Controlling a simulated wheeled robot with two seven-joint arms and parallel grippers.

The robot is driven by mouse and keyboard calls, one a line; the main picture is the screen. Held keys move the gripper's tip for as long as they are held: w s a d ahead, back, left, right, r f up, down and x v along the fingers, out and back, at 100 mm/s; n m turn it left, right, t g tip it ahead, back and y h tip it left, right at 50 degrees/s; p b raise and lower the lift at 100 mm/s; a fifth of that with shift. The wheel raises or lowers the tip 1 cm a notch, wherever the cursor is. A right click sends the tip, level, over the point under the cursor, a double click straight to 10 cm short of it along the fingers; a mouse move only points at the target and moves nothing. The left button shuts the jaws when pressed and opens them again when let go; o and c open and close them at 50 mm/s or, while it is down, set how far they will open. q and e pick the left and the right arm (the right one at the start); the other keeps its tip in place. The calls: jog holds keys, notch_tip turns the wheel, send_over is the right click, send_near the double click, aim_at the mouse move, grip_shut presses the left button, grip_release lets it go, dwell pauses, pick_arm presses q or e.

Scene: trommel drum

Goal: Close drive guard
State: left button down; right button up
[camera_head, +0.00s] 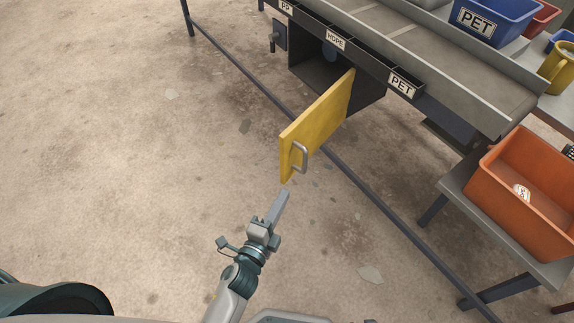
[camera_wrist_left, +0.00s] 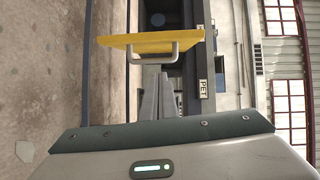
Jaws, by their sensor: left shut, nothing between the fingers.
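The drive guard (camera_head: 320,118) is a yellow panel that stands open, swung out from a dark box (camera_head: 362,88) under the conveyor. Its grey bar handle (camera_head: 299,157) is on the panel's outer end. My left gripper (camera_head: 283,195) is shut and empty, its fingertips just below and in front of the handle, apparently apart from it. In the left wrist view the yellow guard (camera_wrist_left: 150,41) lies across the top, with its handle (camera_wrist_left: 152,58) right beyond the fingers (camera_wrist_left: 157,90); whether they touch cannot be told. My right gripper is not in view.
The conveyor (camera_head: 440,55) with PP, HDPE and PET labels runs above the box. A dark floor rail (camera_head: 370,190) passes below the guard. An orange bin (camera_head: 520,190) stands on a grey stand at the right. The floor at the left is clear.

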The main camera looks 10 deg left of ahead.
aim_at(294, 145)
pick_arm(q)
jog(key=r, duration=0.2)
jog(key=r+m, duration=0.1)
jog(key=shift+w+d+t, duration=0.1)
jog(key=shift+d+t, duration=0.15)
jog(key=shift+t, duration=0.15)
pick_arm(e)
jog(key=shift+w+r, duration=0.1)
jog(key=shift+w, duration=0.25)
pick_arm(q)
jog(key=shift+w, duration=0.1)
pick_arm(e)
jog(key=shift+a, duration=0.1)
